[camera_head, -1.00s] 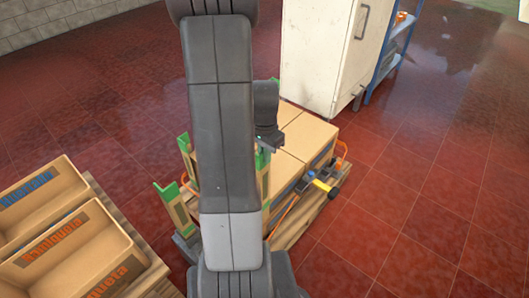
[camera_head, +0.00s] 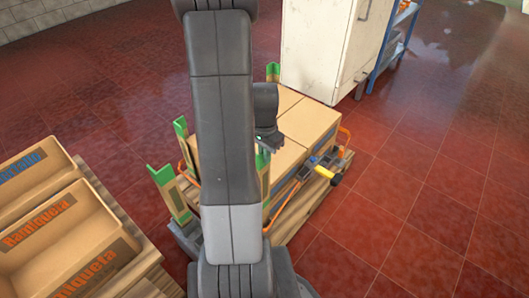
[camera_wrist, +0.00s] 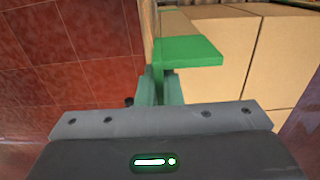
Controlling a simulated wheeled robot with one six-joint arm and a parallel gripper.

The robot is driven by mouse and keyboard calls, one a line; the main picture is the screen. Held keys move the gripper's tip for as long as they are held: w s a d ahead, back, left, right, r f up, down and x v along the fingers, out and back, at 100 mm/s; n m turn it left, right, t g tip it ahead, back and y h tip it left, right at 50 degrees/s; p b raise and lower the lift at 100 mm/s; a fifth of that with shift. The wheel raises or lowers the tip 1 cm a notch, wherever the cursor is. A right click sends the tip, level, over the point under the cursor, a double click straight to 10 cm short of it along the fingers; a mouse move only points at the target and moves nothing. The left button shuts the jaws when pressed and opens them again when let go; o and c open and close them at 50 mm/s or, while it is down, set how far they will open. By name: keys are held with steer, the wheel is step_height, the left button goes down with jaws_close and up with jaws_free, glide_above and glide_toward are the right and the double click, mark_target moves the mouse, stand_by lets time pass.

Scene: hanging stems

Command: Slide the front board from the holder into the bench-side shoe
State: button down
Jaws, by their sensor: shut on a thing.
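My gripper (camera_wrist: 160,88) is shut on the thin upright edge of a board with a bright green top (camera_wrist: 190,52) in the wrist view. The green top sticks out to the right, beside cardboard boxes. In the head view my gripper (camera_head: 266,143) is small and partly behind my arm, just above a tan board (camera_head: 264,180) at the front of the boxes. Other green-topped boards stand at the left (camera_head: 162,176), a little behind it (camera_head: 181,126), and at the far corner (camera_head: 272,72). I cannot tell which parts are the holder or the shoe.
Several cardboard boxes (camera_head: 308,118) sit on a wooden pallet (camera_head: 290,228). A tool with a yellow end (camera_head: 335,179) and orange straps lie at its right. Open labelled crates (camera_head: 45,225) stand at the left. A white cabinet (camera_head: 318,50) stands behind. The red floor at right is clear.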

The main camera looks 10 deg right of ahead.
mark_target(264, 180)
steer(key=shift+f+b, duration=4.55)
steer(key=shift+f, duration=1.6)
steer(key=shift+f+b, duration=0.45)
steer(key=shift+f, duration=0.15)
steer(key=c, duration=1.5)
jaws_free()
step_height(264, 180, up, 14)
steer(key=p, duration=0.4)
steer(key=shift+p, duration=0.4)
steer(key=shift+f, duration=0.1)
